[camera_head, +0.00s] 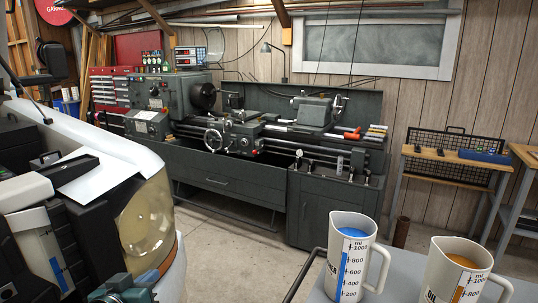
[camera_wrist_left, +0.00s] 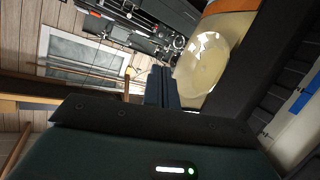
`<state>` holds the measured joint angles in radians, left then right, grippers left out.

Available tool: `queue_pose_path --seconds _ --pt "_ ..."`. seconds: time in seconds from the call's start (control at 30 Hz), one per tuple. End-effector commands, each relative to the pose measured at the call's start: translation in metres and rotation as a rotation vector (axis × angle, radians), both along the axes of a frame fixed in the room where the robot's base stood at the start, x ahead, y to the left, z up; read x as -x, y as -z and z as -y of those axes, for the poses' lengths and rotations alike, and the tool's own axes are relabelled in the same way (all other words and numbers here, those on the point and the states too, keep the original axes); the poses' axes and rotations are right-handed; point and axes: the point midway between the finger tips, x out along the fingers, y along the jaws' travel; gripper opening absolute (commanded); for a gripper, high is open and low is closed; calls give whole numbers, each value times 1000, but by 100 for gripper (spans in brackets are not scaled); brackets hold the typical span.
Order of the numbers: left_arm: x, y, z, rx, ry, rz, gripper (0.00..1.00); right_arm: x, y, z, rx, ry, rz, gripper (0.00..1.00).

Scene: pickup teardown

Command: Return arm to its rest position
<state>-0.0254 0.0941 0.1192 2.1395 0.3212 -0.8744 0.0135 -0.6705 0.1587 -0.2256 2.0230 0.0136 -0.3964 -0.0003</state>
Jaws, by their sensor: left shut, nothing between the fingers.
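My left gripper (camera_wrist_left: 162,88) is shut and empty in the left wrist view, its two dark fingers together. In the head view only a dark part of my left gripper (camera_head: 125,288) shows at the bottom edge, in front of the pickup's headlight; its fingertips are hard to make out there. The pickup's headlight (camera_head: 147,222) is close by, and in the wrist view it (camera_wrist_left: 203,65) lies just right of the fingers. I cannot tell the exact gap. My right gripper is not in view.
The pickup's open engine bay (camera_head: 50,210) fills the left. Two measuring jugs, one with blue liquid (camera_head: 347,262) and one with orange (camera_head: 450,275), stand on a grey cart top (camera_head: 400,262) at bottom right. A lathe (camera_head: 240,125) stands behind; concrete floor lies between.

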Motion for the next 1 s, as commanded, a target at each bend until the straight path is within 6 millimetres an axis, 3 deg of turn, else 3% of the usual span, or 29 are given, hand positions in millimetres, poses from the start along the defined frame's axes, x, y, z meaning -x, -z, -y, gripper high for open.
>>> queue_pose_path --seconds 0.03,0.1,0.2,0.4,0.67,0.7,1.0 --pt "27 31 12 -45 29 -116 0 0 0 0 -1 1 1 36" --pt "63 63 23 -100 61 -261 0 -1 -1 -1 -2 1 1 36" --pt "109 96 34 -158 97 -427 0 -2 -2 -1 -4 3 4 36" --pt "182 130 44 -237 142 -667 0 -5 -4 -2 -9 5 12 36" --pt "263 148 49 -305 184 -911 0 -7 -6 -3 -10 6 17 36" --pt "269 150 50 -311 187 -928 0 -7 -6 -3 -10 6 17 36" --pt "234 180 68 -288 211 -731 0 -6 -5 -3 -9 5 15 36"
